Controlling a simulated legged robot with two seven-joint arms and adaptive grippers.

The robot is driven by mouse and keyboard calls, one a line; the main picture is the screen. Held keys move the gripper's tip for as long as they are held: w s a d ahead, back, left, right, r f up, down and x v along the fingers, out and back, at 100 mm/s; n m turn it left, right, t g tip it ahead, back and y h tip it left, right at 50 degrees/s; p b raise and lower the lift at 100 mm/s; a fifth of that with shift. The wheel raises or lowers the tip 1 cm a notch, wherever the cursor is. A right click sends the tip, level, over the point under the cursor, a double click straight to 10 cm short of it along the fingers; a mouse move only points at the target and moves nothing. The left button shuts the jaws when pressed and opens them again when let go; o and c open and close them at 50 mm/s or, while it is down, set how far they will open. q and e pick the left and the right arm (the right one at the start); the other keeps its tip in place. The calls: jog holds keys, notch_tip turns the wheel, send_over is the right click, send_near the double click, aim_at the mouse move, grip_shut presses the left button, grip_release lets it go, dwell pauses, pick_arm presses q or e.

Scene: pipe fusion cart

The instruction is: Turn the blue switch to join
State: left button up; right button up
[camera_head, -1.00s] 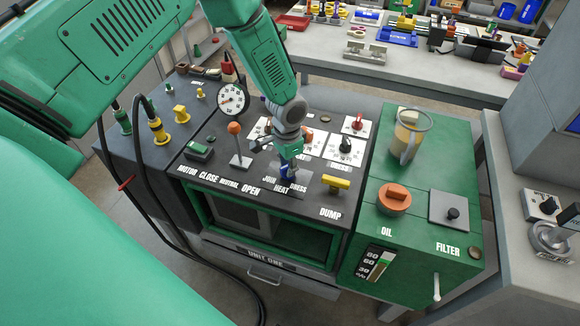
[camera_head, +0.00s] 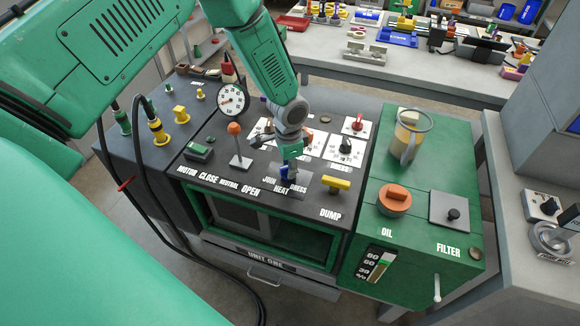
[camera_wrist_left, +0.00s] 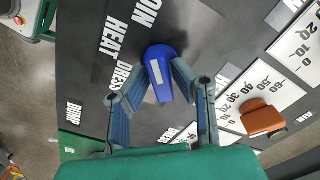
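The blue switch (camera_head: 284,172) sits on the cart's dark panel, above the JOIN, HEAT and DRESS labels and partly hidden by my left gripper (camera_head: 292,170). In the left wrist view the blue switch (camera_wrist_left: 160,70) shows whole, with a white stripe; its narrow end points down the picture, toward the DRESS side. My left gripper (camera_wrist_left: 156,70) is open, with one finger on each side of the switch. The left-hand finger stands slightly apart from it; the right-hand finger is very close, and I cannot tell whether it touches. My right gripper is not in view.
A yellow DUMP knob (camera_head: 336,184) stands close to the right of the switch. An orange-topped lever (camera_head: 235,129) and a dial gauge (camera_head: 231,99) stand to the left. The green OIL and FILTER unit (camera_head: 430,185) is further right.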

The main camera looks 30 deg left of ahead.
pick_arm(q)
jog(key=shift+o, duration=0.2)
jog(key=shift+w+d, duration=0.1)
notch_tip(320, 180, up, 12)
dwell(0.8)
